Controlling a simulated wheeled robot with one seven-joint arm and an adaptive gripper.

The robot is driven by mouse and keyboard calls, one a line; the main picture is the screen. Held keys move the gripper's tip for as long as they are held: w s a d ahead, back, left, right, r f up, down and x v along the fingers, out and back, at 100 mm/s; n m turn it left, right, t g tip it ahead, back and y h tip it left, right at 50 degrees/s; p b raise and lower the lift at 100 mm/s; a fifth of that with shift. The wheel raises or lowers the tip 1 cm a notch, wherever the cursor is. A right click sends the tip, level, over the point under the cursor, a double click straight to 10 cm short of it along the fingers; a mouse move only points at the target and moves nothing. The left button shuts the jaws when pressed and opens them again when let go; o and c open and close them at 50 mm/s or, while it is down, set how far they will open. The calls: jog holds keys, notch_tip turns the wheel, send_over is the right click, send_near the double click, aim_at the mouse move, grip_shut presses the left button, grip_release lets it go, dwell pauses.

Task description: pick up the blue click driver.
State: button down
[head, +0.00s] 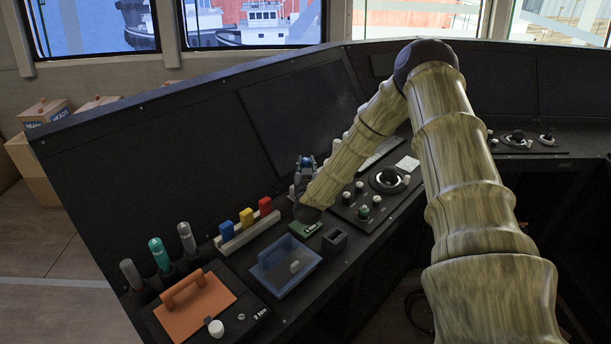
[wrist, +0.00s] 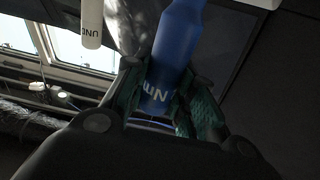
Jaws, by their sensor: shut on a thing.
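The blue click driver (wrist: 178,50) is upright between the green-padded fingers of my gripper (wrist: 165,100) in the wrist view. White lettering, partly readable as "Nm", shows on its lower part. My gripper is shut on it. In the head view, my gripper (head: 301,180) is over the console in front of the dark screen, largely hidden by my arm. A small blue patch of the driver (head: 307,161) shows there. The driver's far end is cut off by the top edge of the wrist view.
Grey, teal (head: 160,254) and grey drivers stand at the console's left. An orange lidded box (head: 190,312), a blue tray (head: 268,275), a rack with blue, yellow and red pieces (head: 248,235), a green block (head: 304,228) and a control panel (head: 368,208) crowd the console.

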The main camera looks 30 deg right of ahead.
jog(key=shift+w+r, duration=0.1)
jog(key=shift+r, duration=0.3)
jog(key=shift+r+b, duration=1.25)
jog(key=shift+r, duration=3.35)
